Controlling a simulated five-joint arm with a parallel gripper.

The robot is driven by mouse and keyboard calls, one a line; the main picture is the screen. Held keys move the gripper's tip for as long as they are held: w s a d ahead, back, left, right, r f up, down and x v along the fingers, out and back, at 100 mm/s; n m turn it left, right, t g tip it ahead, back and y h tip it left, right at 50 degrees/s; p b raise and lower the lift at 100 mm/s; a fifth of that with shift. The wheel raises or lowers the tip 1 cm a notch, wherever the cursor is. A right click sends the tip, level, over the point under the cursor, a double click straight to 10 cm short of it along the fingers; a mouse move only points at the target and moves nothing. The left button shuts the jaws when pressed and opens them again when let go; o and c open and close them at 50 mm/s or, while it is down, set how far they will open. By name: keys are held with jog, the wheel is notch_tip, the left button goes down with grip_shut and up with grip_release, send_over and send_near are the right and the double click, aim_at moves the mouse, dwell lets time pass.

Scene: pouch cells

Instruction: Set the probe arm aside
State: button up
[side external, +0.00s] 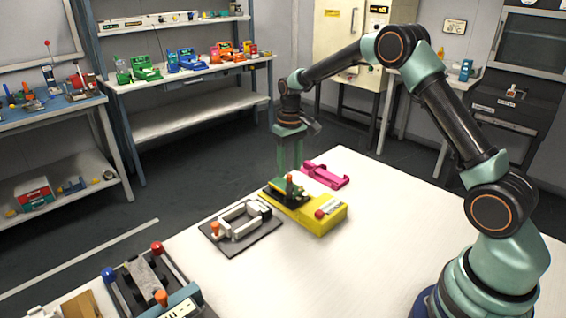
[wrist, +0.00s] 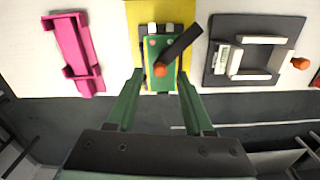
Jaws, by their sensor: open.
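A green board (side external: 287,187) lies on a dark holder on top of a yellow block (side external: 322,219). An orange knob (side external: 290,178) stands up on it. In the wrist view a dark bar (wrist: 183,42), which looks like the probe arm, runs slantwise from near the orange knob (wrist: 160,69) across the green board (wrist: 158,80) to the upper right. My gripper (side external: 289,168) points down over the board. In the wrist view its fingers (wrist: 161,82) are apart, one on each side of the knob and board. Nothing is held. Whether the fingers touch anything is unclear.
A pink bracket (side external: 326,175) lies behind the yellow block. A dark plate with a white frame (side external: 240,221) lies at its left. Another dark fixture with coloured knobs (side external: 150,282) is at the front left. The table (side external: 400,215) is clear on the right.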

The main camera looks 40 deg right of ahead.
jog(key=shift+f, duration=0.9)
grip_shut()
jog(key=shift+r, duration=0.1)
dwell(0.8)
